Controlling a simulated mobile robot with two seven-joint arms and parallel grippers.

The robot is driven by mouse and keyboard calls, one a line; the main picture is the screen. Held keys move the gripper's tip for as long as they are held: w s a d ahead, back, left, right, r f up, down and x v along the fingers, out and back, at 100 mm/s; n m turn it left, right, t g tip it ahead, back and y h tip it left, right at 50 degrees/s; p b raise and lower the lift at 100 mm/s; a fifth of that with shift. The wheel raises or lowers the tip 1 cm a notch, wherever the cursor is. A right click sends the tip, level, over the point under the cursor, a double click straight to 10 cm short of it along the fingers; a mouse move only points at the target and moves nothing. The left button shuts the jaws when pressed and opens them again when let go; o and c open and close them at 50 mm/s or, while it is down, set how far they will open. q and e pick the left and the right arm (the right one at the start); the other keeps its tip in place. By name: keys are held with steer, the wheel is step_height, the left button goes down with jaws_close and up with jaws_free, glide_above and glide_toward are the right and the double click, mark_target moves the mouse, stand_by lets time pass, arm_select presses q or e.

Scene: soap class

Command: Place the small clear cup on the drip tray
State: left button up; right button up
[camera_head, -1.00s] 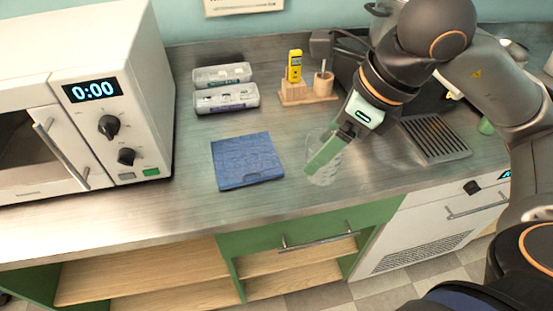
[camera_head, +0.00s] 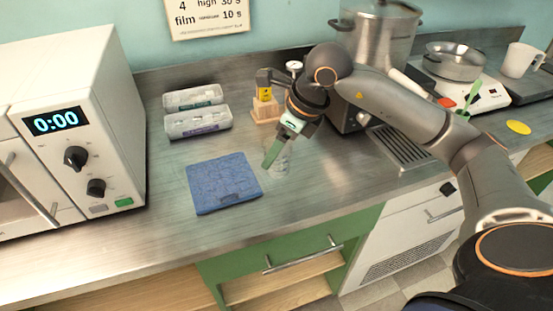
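The small clear cup (camera_head: 282,160) is transparent and faint, at the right gripper's fingers, beyond the right corner of the blue cloth. My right gripper (camera_head: 273,152) has green fingers and appears shut on the cup; one finger covers its left side. The cup appears upright and slightly off the counter, though the gap under it is hard to make out. The drip tray (camera_head: 403,147) is a dark slatted grille in the counter to the right of the cup, partly behind my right forearm, with nothing visible on it. My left gripper is out of view.
A folded blue cloth (camera_head: 223,183) lies left of the cup. Clear cases (camera_head: 197,121), a wooden block with a yellow device (camera_head: 264,107) and a dark machine (camera_head: 345,112) stand behind. A microwave (camera_head: 75,140) is at left. The counter before the tray is clear.

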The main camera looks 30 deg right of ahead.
mark_target(277, 160)
steer(key=shift+w+f, duration=0.2)
steer(key=shift+w+d+f, duration=0.1)
steer(key=shift+w+f, duration=0.05)
steer(key=shift+f, duration=0.8)
steer(key=shift+w+d+f, duration=0.1)
steer(key=shift+f, duration=0.8)
steer(key=shift+f, duration=0.1)
steer(key=shift+f+b, duration=0.15)
steer(key=shift+b, duration=0.2)
steer(key=o, duration=1.2)
steer(key=shift+o, duration=0.2)
steer(key=shift+r, duration=0.2)
